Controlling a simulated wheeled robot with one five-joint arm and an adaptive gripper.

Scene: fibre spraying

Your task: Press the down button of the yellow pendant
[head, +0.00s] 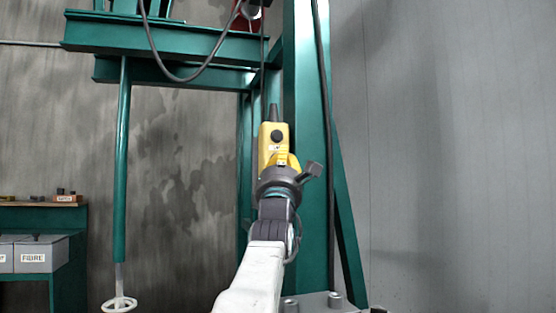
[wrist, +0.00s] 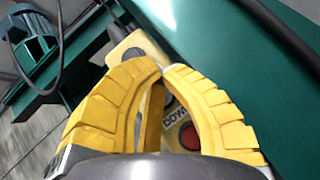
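The yellow pendant (head: 265,147) hangs upright on a dark cable in front of the green column, with a round dark button (head: 277,136) on its face. My gripper (head: 283,161) is in front of its lower part and hides it. In the wrist view, the yellow fingertips (wrist: 163,69) come together with nothing seen gripped between them. Behind them the pendant (wrist: 126,45) shows partly, with a dark button near its top end. A red button (wrist: 189,137) and a partly hidden label show through the gap between the fingers. I cannot tell whether the fingertips touch the pendant.
A green steel column (head: 304,120) stands right behind the pendant, with a beam frame overhead. A green post with a white handwheel (head: 119,304) hangs at left. A shelf with grey fibre bins (head: 40,254) stands far left. The grey wall at right is clear.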

